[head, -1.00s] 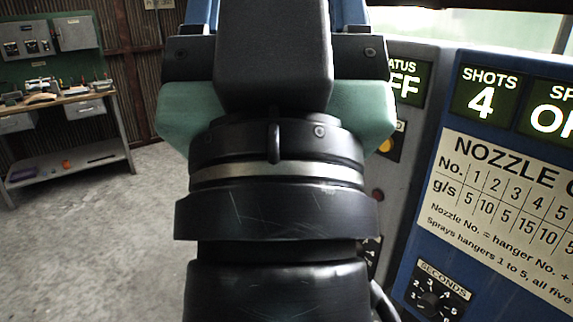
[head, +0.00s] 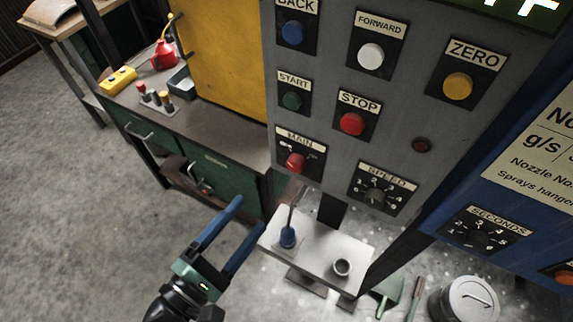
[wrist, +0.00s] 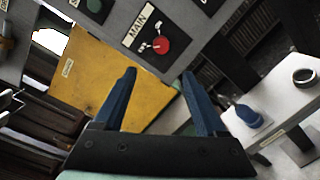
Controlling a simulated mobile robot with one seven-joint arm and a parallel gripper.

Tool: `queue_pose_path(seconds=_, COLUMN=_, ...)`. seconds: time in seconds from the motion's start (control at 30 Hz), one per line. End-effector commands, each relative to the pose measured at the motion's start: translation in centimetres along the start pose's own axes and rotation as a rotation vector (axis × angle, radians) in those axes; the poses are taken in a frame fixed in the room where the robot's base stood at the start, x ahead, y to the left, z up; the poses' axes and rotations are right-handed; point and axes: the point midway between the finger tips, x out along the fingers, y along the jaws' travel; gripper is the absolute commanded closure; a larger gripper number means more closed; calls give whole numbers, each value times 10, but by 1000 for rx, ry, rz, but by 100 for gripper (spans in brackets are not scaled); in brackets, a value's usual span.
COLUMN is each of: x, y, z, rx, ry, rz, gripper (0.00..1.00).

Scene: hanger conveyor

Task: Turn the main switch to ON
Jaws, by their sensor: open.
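The main switch is a red knob (head: 296,162) on a black plate under a MAIN label, low on the left of the grey control panel (head: 335,125). It also shows in the wrist view as a red knob (wrist: 160,45), above and between my fingers. The plate's markings are too small to read surely. My gripper (head: 246,222) has two blue fingers, open and empty. In the head view it is below and left of the switch, apart from it. In the wrist view the gripper (wrist: 158,75) points toward the panel's lower part.
A white shelf (head: 325,255) below the panel holds a blue-based tool (head: 288,236) and a small metal cup (head: 342,267). Other buttons and a SPEED dial (head: 375,194) surround the switch. A green workbench (head: 215,165) and yellow cabinet (head: 215,60) stand left.

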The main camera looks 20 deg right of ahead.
Motion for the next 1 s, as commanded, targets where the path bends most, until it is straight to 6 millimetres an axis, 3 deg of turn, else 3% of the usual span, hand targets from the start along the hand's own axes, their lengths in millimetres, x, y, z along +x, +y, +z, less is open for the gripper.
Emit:
queue_pose_path(seconds=0.17, x=9, y=-2, z=4, rx=-33, ry=-21, rz=12, gripper=26)
queue_pose_path(seconds=0.7, x=110, y=0, z=6, rx=-26, ry=-18, rz=10, gripper=26)
queue_pose_path(seconds=1.0, x=126, y=-1, z=5, rx=-26, ry=-15, rz=11, gripper=26)
